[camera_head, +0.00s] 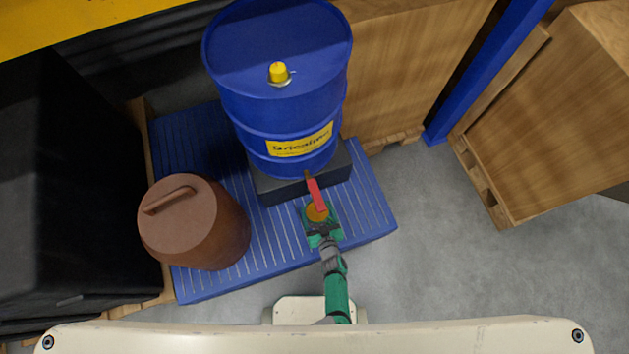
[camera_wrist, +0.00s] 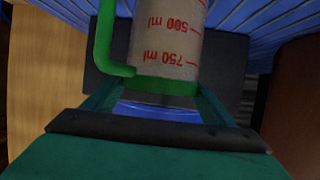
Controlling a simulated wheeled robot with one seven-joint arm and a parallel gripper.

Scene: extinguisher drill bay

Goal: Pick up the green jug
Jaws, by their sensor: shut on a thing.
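The green jug shows close up in the wrist view as a pale measuring body (camera_wrist: 165,50) with red volume marks, upside down there. Its green handle (camera_wrist: 104,40) runs down the left side and a green band (camera_wrist: 165,86) crosses below the marks. My gripper (camera_wrist: 150,97) is shut on the jug near this band, with one finger on each side. In the head view my gripper (camera_head: 322,228) is over the front right of the blue slatted platform. An orange disc and a red strip show at its end; I cannot tell what they belong to.
A large blue drum (camera_head: 275,112) stands on a black block (camera_head: 290,190) on the slatted platform (camera_head: 263,258). A brown lidded container (camera_head: 205,238) is at the left. Wooden crates (camera_head: 545,110) stand at the right. Grey floor (camera_head: 440,270) is free at the right front.

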